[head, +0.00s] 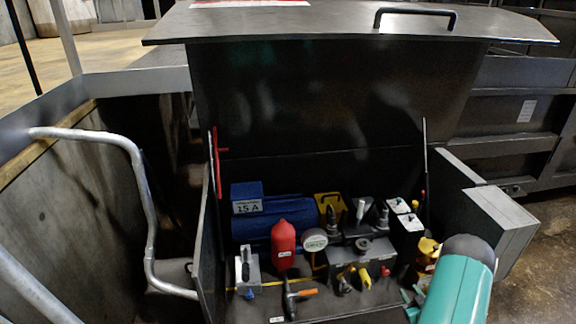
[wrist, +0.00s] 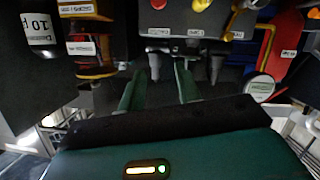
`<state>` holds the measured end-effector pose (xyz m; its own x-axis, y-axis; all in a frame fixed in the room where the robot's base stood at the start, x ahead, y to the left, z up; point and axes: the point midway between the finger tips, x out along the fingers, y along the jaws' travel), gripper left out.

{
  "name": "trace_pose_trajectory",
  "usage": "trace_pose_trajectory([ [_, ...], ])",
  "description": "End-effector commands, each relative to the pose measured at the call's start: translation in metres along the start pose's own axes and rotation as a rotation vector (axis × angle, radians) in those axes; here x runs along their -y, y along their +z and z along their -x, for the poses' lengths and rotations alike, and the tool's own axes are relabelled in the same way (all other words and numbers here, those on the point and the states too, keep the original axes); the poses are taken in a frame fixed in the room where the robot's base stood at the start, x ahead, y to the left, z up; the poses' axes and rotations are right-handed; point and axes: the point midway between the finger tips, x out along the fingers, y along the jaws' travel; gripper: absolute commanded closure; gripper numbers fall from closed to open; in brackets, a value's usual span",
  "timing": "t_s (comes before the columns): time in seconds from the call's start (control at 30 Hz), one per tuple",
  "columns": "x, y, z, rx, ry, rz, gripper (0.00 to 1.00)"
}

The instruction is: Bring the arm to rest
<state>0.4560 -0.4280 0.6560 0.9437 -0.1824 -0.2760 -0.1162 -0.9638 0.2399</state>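My gripper (wrist: 160,88) shows in the wrist view with its two green fingers apart and a gap between them. Nothing is clearly held; dark fittings lie beyond the fingertips. In the head view, my teal arm (head: 462,282) comes in at the lower right, over the right end of an open metal box (head: 207,245). Its gripper end there is mostly hidden or too small to make out. In the wrist view, a grey box with labelled connectors (wrist: 185,22) is just ahead of the fingers.
The box's lid (head: 330,95) stands open. Inside are a blue unit (head: 265,215), a red bottle (head: 284,246), a round gauge (head: 314,240) and a grey connector box (head: 362,262). A yellow part (head: 428,248) sits close to my arm. A metal handrail (head: 145,190) is at left.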

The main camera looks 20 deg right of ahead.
Motion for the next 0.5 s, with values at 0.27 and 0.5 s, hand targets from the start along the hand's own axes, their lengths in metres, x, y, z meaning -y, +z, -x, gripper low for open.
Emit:
trace_pose_trajectory([
  [0.27,-0.012,-0.13,-0.034,0.132,0.054,0.067,0.66],
  [0.5,0.006,-0.235,-0.032,0.235,0.092,0.071,0.66],
])
